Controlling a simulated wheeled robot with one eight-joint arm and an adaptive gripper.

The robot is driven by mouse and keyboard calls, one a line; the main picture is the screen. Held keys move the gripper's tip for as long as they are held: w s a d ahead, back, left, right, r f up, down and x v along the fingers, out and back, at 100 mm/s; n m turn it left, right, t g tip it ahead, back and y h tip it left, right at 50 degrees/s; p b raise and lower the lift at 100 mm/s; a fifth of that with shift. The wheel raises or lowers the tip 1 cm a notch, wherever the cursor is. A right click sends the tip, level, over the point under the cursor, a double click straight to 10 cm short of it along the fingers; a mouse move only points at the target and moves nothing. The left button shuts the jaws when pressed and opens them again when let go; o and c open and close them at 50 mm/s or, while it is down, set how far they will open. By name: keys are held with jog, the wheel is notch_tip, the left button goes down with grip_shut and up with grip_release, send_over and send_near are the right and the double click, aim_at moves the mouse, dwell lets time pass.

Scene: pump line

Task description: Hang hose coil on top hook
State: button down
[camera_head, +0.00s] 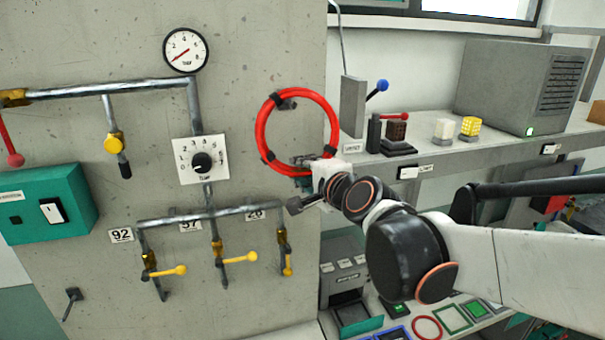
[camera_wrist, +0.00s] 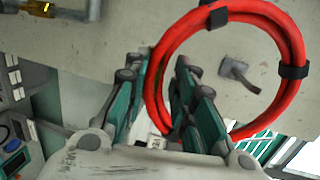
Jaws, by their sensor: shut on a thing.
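The red hose coil (camera_head: 261,128) is a round ring with dark bands, held up in front of the concrete wall. My gripper (camera_head: 303,178) is shut on its lower rim. In the wrist view, the coil (camera_wrist: 297,45) passes between my green-sided fingers (camera_wrist: 158,75). A dark hook (camera_head: 287,104) shows inside the upper left of the ring in the head view. In the wrist view, the grey hook (camera_wrist: 238,73) on its plate appears inside the ring opening. I cannot tell whether the coil rests on the hook or only hangs in front of it.
Pipes with yellow valve handles (camera_head: 168,271), a dial (camera_head: 201,162) and a gauge (camera_head: 186,50) are on the wall to the left. A dark peg (camera_head: 72,297) sticks out low on the left. A shelf (camera_head: 450,155) with levers and small blocks stands close on the right.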

jog(key=b+x, duration=0.2)
jog(key=x, duration=0.4)
jog(key=shift+d+f, duration=0.2)
jog(key=shift+d, duration=0.15)
dwell(0.4)
jog(key=shift+w, duration=0.1)
dwell(0.5)
jog(key=c, duration=1.2)
grip_release()
jog(key=shift+c, duration=0.2)
